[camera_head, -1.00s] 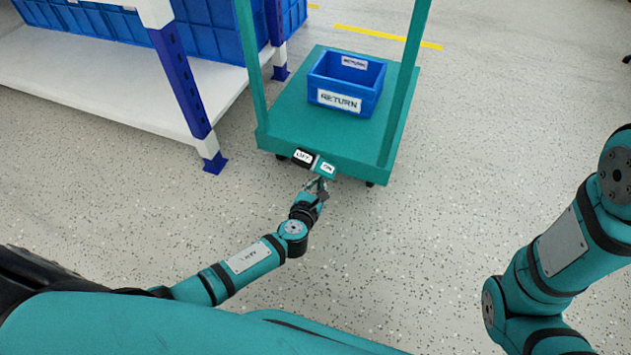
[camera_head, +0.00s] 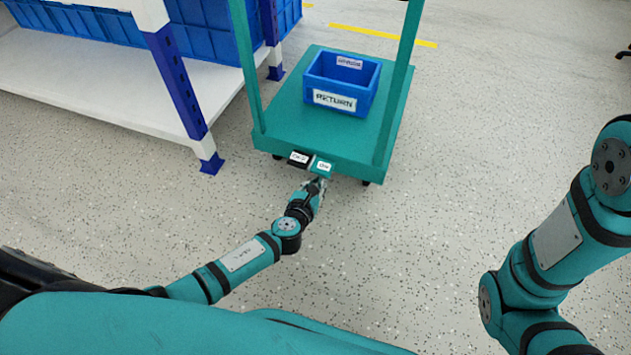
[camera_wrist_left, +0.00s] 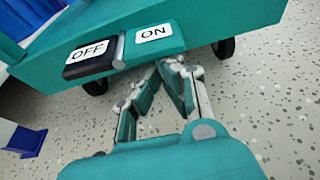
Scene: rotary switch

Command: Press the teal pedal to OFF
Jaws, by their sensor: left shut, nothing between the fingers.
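The cart's front edge carries a two-part pedal. Its teal part (camera_head: 322,167) is labelled ON, and its black part (camera_head: 299,159) on the left is labelled OFF. Both show large in the left wrist view, the teal part (camera_wrist_left: 155,40) right of the black part (camera_wrist_left: 90,58), with a grey divider between. My left gripper (camera_head: 321,184) is shut and empty, just in front of and below the teal part. In the left wrist view its fingertips (camera_wrist_left: 172,66) meet under the teal part's lower edge; I cannot tell whether they touch it. My right gripper is out of view.
The teal cart (camera_head: 290,118) has two uprights and carries a blue RETURN box (camera_head: 341,83). A shelf rack with a blue post (camera_head: 178,85) and white shelf (camera_head: 90,80) stands close on the left. Speckled floor (camera_head: 450,130) is clear to the right.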

